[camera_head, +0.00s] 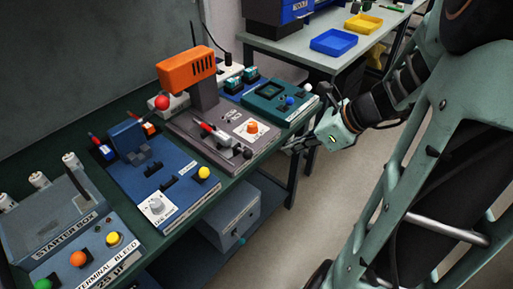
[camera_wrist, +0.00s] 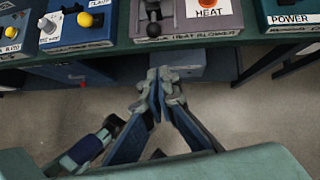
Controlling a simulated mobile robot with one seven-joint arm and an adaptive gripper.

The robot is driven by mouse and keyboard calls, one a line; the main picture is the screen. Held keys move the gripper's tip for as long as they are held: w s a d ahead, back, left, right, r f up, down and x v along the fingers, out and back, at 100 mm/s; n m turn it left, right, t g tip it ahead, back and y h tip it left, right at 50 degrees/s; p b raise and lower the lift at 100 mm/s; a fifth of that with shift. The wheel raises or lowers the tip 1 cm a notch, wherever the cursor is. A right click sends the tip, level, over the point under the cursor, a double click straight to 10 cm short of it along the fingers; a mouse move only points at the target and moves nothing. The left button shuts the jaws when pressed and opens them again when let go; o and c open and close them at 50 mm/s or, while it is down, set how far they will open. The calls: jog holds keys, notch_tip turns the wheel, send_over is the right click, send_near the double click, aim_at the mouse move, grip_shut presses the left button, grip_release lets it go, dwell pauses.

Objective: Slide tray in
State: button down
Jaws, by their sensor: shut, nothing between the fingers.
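My gripper (camera_head: 292,147) is at the front edge of the bench, just right of the grey heat blower station (camera_head: 185,125). In the wrist view its fingers (camera_wrist: 160,76) are together and empty, below and in front of the bench edge. The station has an orange blower head (camera_head: 186,69) on a post, an orange heat button (camera_head: 252,127) and a dark handle with a round knob (camera_head: 247,153). The handle also shows in the wrist view (camera_wrist: 153,28), above the fingertips and apart from them. I cannot clearly make out a separate tray at this station.
A blue clamp station (camera_head: 165,185) stands left of the blower, and a teal power station (camera_head: 270,98) stands right of it. A grey box (camera_head: 232,213) sits under the bench. Blue (camera_head: 333,42) and yellow (camera_head: 363,23) bins rest on the far table. The floor before the bench is clear.

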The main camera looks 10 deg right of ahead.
aim_at(224, 133)
jog(key=w+a+r+b+x, duration=0.1)
jog(key=b+x, duration=0.1)
jog(key=x, duration=0.9)
jog(key=shift+w+a, duration=0.3)
jog(key=shift+a, duration=0.1)
jog(key=shift+r, duration=0.1)
jog(key=w+a+p, duration=0.1)
jog(key=w+a, duration=0.1)
jog(key=w, duration=0.1)
jog(key=w+a+p, duration=0.1)
jog(key=w+a, duration=0.2)
jog(key=w, duration=0.1)
jog(key=w+a+p, duration=0.2)
jog(key=w+a, duration=0.1)
jog(key=w, duration=0.1)
jog(key=shift+w+a, duration=0.25)
jog(key=shift+d, duration=0.1)
